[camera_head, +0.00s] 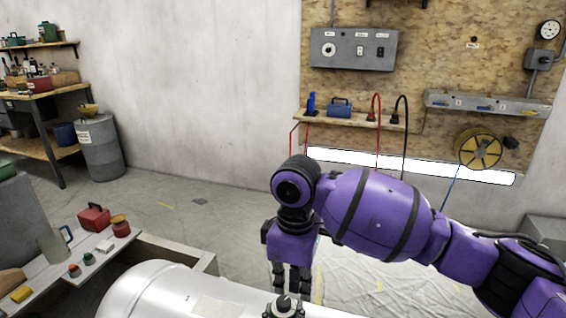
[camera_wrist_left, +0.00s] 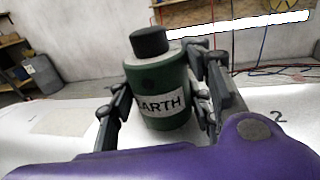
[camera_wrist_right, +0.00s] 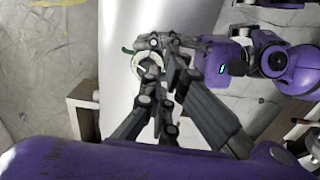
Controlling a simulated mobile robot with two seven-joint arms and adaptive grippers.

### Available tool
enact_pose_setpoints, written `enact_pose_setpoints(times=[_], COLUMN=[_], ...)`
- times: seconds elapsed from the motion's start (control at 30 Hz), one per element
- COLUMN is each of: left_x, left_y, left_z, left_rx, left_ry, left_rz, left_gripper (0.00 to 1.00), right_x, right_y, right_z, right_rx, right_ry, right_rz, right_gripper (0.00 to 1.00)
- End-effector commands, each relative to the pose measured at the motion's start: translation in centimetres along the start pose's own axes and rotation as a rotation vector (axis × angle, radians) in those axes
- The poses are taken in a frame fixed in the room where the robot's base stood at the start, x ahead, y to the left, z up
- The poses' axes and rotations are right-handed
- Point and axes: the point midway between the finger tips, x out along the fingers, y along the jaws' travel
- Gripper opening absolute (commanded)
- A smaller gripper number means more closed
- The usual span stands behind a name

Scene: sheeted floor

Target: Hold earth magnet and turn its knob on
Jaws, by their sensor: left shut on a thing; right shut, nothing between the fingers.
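The earth magnet (camera_wrist_left: 165,100) is a green cylinder with a white EARTH label and a black knob (camera_wrist_left: 150,41) on top. In the left wrist view it stands nearly upright, between the fingers of my left gripper (camera_wrist_left: 165,110), which is shut on it. In the right wrist view, my right gripper (camera_wrist_right: 158,88) is shut and empty, and its fingers overlap much of the magnet from above. No right finger shows around the knob in the left wrist view.
A large white rounded tank (camera_head: 165,290) lies under the grippers. A bench (camera_head: 40,290) at left holds a red can, a jug and small jars. A shelf (camera_head: 350,119) and a cable reel (camera_head: 480,149) are on the back wall. Sheeted floor lies behind.

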Motion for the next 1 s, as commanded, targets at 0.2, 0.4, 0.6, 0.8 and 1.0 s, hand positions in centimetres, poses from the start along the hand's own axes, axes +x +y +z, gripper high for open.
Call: enact_pose_setpoints(times=[0.2,0.4,0.6,0.8,1.0], left_x=[-0.1,-0.2,-0.2,-0.2,-0.2], left_y=[0.2,0.3,0.3,0.3,0.3], left_z=[-0.5,-0.5,-0.6,-0.6,-0.6], left_rx=[0.004,0.005,0.005,0.005,0.005], left_ry=[0.008,0.008,0.009,0.01,0.01], left_rz=[0.002,0.003,0.003,0.003,0.003], left_gripper=[0.09,0.09,0.09,0.09,0.09], right_x=[-0.6,-0.8,1.0,3.6,5.4], right_y=[1.5,2.9,2.9,2.9,2.9], right_z=[0.2,0.4,0.4,0.3,0.3], right_rx=[0.001,0.002,0.001,0.001,0.001], right_ry=[-0.001,0.002,0.002,0.003,0.003], right_rz=[0.01,0.009,0.007,0.006,0.007], right_gripper=[0.0,0.0,0.0,0.0,0.0])
